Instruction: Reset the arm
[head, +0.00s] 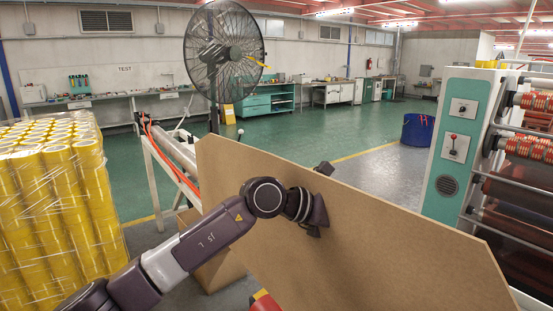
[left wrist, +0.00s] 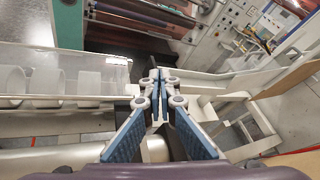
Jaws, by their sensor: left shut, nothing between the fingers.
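My left arm (head: 207,238) reaches in from the lower left of the head view, and its wrist is in front of a large brown board. The fingertips are hard to make out there. In the left wrist view my left gripper (left wrist: 159,78) is shut with its blue-padded fingers together and nothing between them. It points toward the machine's pale frame and a dark gap. My right arm and gripper are not in view.
The brown board (head: 400,250) fills the lower middle. Wrapped yellow rolls (head: 45,215) stand at the left, a black fan (head: 222,55) behind. A teal-and-white machine (head: 460,145) is at the right. A clear cover (left wrist: 80,75) over white rolls is left in the wrist view.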

